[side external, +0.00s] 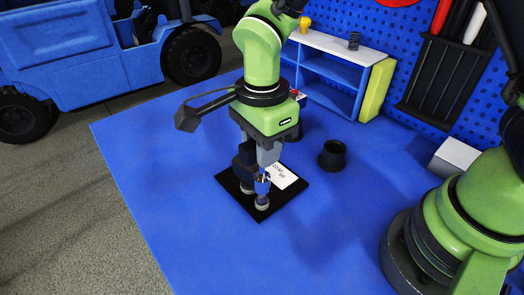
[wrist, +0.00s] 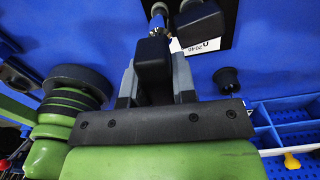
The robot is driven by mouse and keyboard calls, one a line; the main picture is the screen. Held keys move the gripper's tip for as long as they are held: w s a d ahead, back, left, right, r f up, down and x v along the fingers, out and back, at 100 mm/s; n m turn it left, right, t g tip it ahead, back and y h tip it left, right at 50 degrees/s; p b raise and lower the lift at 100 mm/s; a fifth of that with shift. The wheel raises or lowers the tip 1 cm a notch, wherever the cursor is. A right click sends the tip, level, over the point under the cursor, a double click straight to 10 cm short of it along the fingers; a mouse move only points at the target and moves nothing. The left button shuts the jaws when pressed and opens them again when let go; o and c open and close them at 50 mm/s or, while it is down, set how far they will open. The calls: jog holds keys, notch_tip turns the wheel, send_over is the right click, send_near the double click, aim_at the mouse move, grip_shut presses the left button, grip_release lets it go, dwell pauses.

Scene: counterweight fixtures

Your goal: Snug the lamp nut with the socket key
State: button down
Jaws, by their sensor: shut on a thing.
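My gripper (side external: 258,164) points down over the black fixture plate (side external: 232,191) on the blue table. It is shut on a dark, blocky tool, which I take to be the socket key; in the wrist view the key (wrist: 152,53) sits between my grey fingers. Just beyond it is a small blue and silver part (wrist: 158,14), probably at the lamp nut. In the side view a blue post (side external: 262,187) with a pale foot stands on the plate below my gripper. The nut itself is too small to make out, and I cannot tell whether the key touches it.
A black cup (side external: 332,154) stands right of the plate. A white label (side external: 284,176) lies on the plate. A blue shelf (side external: 330,75) stands at the back, and a second green arm (side external: 465,215) is at the right. The table's left side is clear.

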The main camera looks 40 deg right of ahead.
jog(key=shift+r, duration=0.3)
jog(key=shift+r, duration=1.5)
